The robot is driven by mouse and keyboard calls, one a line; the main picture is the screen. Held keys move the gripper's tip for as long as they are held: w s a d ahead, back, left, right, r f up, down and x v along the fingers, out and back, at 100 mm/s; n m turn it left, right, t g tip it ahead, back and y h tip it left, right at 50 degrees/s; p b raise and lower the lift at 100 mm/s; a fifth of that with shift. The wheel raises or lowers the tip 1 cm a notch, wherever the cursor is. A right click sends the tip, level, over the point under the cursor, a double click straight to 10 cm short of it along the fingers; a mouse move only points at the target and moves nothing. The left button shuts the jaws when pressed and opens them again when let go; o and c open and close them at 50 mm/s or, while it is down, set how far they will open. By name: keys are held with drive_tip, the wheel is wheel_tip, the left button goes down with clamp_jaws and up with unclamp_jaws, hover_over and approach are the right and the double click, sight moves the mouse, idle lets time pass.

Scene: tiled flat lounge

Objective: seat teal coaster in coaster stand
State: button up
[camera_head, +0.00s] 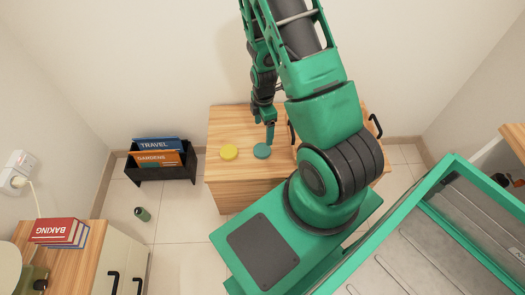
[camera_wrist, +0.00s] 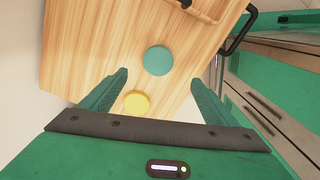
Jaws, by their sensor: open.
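The teal coaster (camera_head: 262,151) is a flat round disc lying on the wooden cabinet top (camera_head: 232,120). It also shows in the wrist view (camera_wrist: 158,60), ahead of and between my finger tips. My gripper (camera_head: 270,143) points down close over the teal coaster in the head view. In the wrist view my gripper (camera_wrist: 161,80) is open, with nothing between its fingers. I cannot make out the coaster stand for certain; a wooden piece with a dark rod (camera_wrist: 200,11) is cut off at the top edge of the wrist view, and my arm covers part of the cabinet top in the head view.
A yellow coaster (camera_head: 228,152) lies left of the teal one; it shows nearer my palm in the wrist view (camera_wrist: 137,102). A black handle (camera_wrist: 240,30) stands at the wooden surface's edge. A black book rack (camera_head: 160,165) and a dark green bottle (camera_head: 142,214) are on the floor.

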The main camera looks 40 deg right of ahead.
sight(262, 150)
drive_tip(key=shift+n, duration=0.6)
drive_tip(key=f, duration=0.7)
drive_tip(key=shift+s+a, duration=0.1)
drive_tip(key=shift+a, duration=0.1)
drive_tip(key=shift+w+d+f, duration=0.1)
drive_tip(key=shift+w+f, duration=0.05)
drive_tip(key=shift+f, duration=1.45)
drive_tip(key=shift+w+d+f, duration=0.1)
drive_tip(key=shift+w+f, duration=0.05)
drive_tip(key=shift+f, duration=1.45)
drive_tip(key=c, duration=1.2)
